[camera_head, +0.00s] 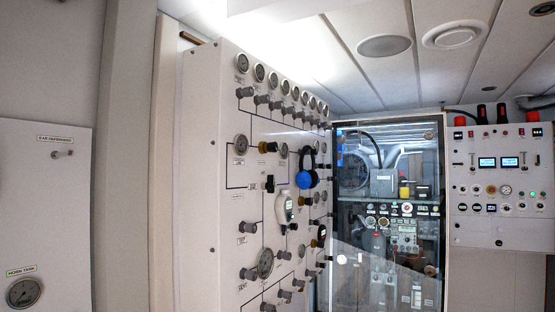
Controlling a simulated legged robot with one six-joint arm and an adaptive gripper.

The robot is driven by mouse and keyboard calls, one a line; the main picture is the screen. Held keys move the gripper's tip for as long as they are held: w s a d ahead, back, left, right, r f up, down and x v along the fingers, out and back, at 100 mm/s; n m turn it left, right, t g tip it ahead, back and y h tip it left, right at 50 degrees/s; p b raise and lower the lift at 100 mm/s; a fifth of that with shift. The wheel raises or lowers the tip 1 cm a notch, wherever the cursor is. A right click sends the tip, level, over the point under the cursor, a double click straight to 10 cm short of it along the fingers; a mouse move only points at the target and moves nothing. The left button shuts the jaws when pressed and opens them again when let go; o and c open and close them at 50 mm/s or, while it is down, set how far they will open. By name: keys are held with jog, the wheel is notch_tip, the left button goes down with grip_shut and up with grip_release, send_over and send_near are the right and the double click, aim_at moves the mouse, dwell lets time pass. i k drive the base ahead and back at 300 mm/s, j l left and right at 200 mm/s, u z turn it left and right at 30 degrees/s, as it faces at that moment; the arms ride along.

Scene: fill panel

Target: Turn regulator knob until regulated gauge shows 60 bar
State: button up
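The fill panel (213,200) is a white upright board at the middle, seen at a steep angle, with gauges, knobs and dark flow lines. A dark knob with a brassy collar (267,147) sits between a left round gauge (241,144) and a right round gauge (283,151). Another dark and brassy round part (321,233) is lower right. I cannot tell which is the regulator knob or the regulated gauge. Labels and needle readings are too small to read. My gripper is not in view.
Blue and black ear defenders (306,180) and a white handheld device (283,207) are at the panel's front. Several gauges line its top. A glass-fronted cabinet (334,290) and a control box (500,232) stand right. A horn tank gauge (24,292) is lower left.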

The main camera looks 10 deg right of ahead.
aim_at(272, 147)
jog(key=i+l+u, duration=0.2)
jog(key=i+l, duration=0.15)
jog(key=l, duration=0.3)
jog(key=i+l+u, duration=0.1)
jog(key=l, duration=0.25)
jog(key=i+l+u, duration=0.1)
jog(key=i+l, duration=0.15)
jog(key=i+l+u, duration=0.1)
jog(key=l, duration=0.35)
jog(key=i+l, duration=0.25)
jog(key=i, duration=0.15)
jog(key=i+l+u, duration=0.1)
jog(key=i+l, duration=0.15)
jog(key=i, duration=0.2)
jog(key=z, duration=0.1)
